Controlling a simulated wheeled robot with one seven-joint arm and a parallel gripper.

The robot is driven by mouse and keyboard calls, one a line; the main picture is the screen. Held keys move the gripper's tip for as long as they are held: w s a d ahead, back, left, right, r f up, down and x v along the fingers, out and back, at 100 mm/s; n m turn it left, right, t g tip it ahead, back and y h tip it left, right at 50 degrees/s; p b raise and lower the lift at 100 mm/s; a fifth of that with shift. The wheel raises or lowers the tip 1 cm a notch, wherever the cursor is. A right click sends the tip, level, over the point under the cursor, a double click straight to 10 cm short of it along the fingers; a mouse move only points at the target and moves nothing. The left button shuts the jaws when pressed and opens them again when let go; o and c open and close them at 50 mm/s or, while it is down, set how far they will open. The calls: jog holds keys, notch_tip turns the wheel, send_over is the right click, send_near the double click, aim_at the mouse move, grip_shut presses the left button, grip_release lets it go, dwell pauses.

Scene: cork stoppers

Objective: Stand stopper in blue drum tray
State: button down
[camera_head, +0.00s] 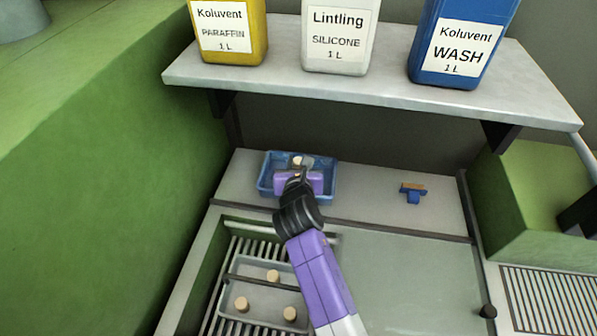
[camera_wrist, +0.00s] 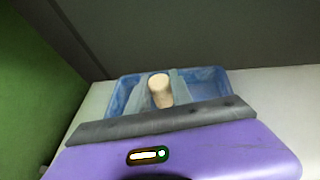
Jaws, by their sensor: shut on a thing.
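The blue tray (camera_head: 331,190) sits on the pale ledge below the shelf, and its rim also shows in the wrist view (camera_wrist: 222,78). My purple gripper (camera_head: 297,167) is over the tray. It is shut on a light tan cork stopper (camera_wrist: 160,88), which is held between the two fingers and looks roughly upright. In the head view the stopper's top (camera_head: 298,160) shows just beyond the gripper. Its lower end is hidden, so I cannot tell whether it touches the tray floor.
A grey tray (camera_head: 240,291) with several stoppers stands on the slatted rack at lower left. A blue and orange brush-like tool (camera_head: 413,192) lies right of the blue tray. A shelf (camera_head: 380,91) with yellow, white and blue bottles overhangs behind. The ledge between tray and tool is clear.

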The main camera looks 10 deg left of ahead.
jog(key=shift+f, duration=1.95)
jog(key=shift+f+b, duration=0.1)
jog(key=shift+b, duration=0.2)
jog(key=c, duration=1.1)
grip_release()
jog(key=shift+c, duration=0.2)
jog(key=shift+r, duration=0.2)
jog(key=p+v, duration=0.1)
jog(key=v, duration=1.1)
jog(key=shift+s+f, duration=0.1)
jog(key=shift+f, duration=0.05)
